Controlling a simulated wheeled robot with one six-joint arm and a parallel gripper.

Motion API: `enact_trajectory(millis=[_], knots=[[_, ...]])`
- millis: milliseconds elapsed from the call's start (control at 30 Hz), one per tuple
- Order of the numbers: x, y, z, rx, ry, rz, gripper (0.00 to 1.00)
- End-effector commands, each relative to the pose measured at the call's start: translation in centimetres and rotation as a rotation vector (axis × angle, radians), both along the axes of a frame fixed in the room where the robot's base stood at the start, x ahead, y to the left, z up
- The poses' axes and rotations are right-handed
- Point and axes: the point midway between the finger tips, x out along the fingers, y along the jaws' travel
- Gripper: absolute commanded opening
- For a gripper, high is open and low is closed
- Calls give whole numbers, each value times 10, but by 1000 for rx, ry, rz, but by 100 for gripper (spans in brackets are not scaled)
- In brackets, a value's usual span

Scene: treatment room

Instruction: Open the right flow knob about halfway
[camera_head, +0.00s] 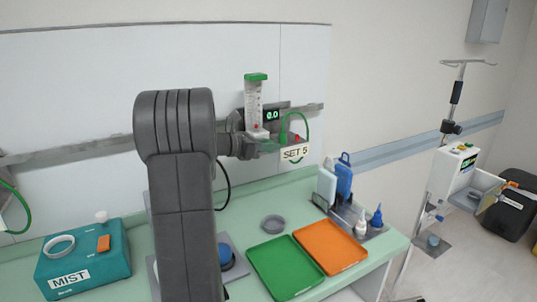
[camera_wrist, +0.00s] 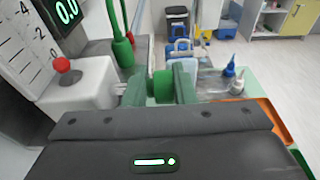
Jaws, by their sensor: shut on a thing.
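The right flow meter (camera_head: 254,105) is a clear upright tube with a green top on the wall rail. Its display (camera_head: 272,114) reads 0.0, and a "SET 5" label (camera_head: 296,153) hangs beside it. My gripper (camera_wrist: 161,76) is at the meter's base. In the wrist view it is shut on the green flow knob (camera_wrist: 162,88), which sits between the two fingers. In the head view my arm and wrist hide the knob. The display also shows in the wrist view (camera_wrist: 66,11), beside the printed scale.
A red-topped part (camera_wrist: 62,66) and a green hose (camera_wrist: 121,45) are close to my gripper. On the counter are a teal MIST box (camera_head: 85,262), a green tray (camera_head: 286,268), an orange tray (camera_head: 330,246), a grey bowl (camera_head: 273,224) and bottles (camera_head: 344,178).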

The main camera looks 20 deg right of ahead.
Motion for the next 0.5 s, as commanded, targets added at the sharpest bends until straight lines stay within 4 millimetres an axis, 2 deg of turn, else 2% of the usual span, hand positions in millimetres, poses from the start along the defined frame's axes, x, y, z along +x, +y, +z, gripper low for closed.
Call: enact_trajectory(millis=[33,300,500], knots=[[-3,-1,-11,-27,1,-7,1],[-3,0,-9,-174,-19,-8,1],[-3,0,-6,-210,-24,-8,1]])
